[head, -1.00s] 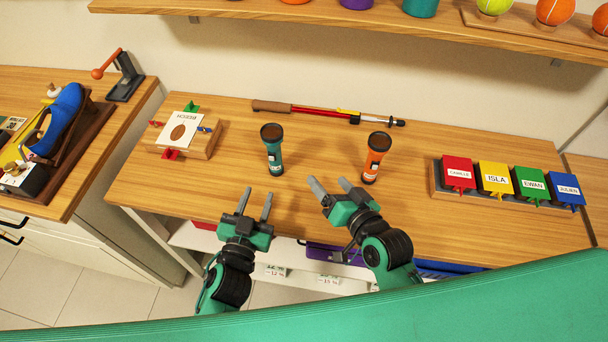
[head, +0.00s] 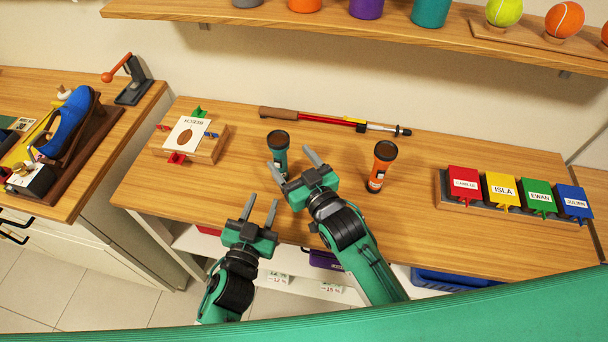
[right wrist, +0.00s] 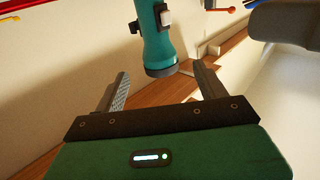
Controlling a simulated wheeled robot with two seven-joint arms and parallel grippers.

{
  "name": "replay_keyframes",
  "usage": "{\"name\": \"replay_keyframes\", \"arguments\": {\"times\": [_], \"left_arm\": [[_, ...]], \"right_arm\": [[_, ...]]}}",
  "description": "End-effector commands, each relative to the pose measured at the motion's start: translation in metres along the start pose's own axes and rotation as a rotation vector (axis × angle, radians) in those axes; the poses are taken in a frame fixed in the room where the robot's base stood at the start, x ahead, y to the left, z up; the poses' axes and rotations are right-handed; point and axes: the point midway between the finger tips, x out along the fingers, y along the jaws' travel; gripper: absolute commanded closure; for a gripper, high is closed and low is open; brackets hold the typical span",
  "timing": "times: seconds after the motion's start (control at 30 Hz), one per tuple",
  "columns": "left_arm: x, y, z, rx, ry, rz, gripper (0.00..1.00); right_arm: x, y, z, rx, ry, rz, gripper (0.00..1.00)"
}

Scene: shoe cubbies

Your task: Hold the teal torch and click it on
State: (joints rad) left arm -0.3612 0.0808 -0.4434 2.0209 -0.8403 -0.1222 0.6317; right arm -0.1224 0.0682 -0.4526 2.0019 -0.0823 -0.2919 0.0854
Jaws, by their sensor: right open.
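The teal torch (head: 279,156) stands upright on the wooden bench, its dark round end on top. It also shows in the right wrist view (right wrist: 156,45), with a pale switch on its side, beyond and between my two fingertips. My right gripper (head: 291,160) is open and empty, close to the torch on its near side; whether a finger touches it I cannot tell. In the right wrist view its fingers (right wrist: 160,84) are wide apart. My left gripper (head: 263,198) is open and empty, lower in the view, near the bench's front edge.
An orange torch (head: 380,165) stands to the right of the teal one. A wooden block with a leaf card (head: 188,135) lies left, a red pole (head: 335,121) lies behind, and coloured name tags (head: 504,189) sit right. A shelf (head: 380,32) hangs above.

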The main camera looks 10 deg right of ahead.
Motion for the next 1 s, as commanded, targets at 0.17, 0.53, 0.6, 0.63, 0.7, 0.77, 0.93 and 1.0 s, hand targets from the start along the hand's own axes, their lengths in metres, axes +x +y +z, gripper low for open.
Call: {"name": "replay_keyframes", "arguments": {"times": [0.17,0.53,0.6,0.63,0.7,0.77,0.93,1.0], "left_arm": [[0.0,0.0,0.0,0.0,0.0,0.0,0.64],[0.0,0.0,0.0,0.0,0.0,0.0,0.64],[0.0,0.0,0.0,0.0,0.0,0.0,0.64],[0.0,0.0,0.0,0.0,0.0,0.0,0.64],[0.0,0.0,0.0,0.0,0.0,0.0,0.64],[0.0,0.0,0.0,0.0,0.0,0.0,0.64],[0.0,0.0,0.0,0.0,0.0,0.0,0.64],[0.0,0.0,0.0,0.0,0.0,0.0,0.64]], "right_arm": [[0.034,0.0,-0.001,0.0,0.002,0.0,0.27],[0.068,0.0,0.0,0.001,0.0,0.0,0.27],[0.069,0.0,0.0,0.001,0.0,0.0,0.27],[0.069,0.0,0.0,0.001,0.0,0.0,0.27],[0.069,0.0,0.0,0.001,-0.001,0.0,0.27],[0.069,0.0,0.0,0.001,0.0,0.0,0.27],[0.069,0.0,0.0,0.001,0.0,0.0,0.5],[0.069,0.0,0.0,0.001,0.0,0.0,0.64]]}}
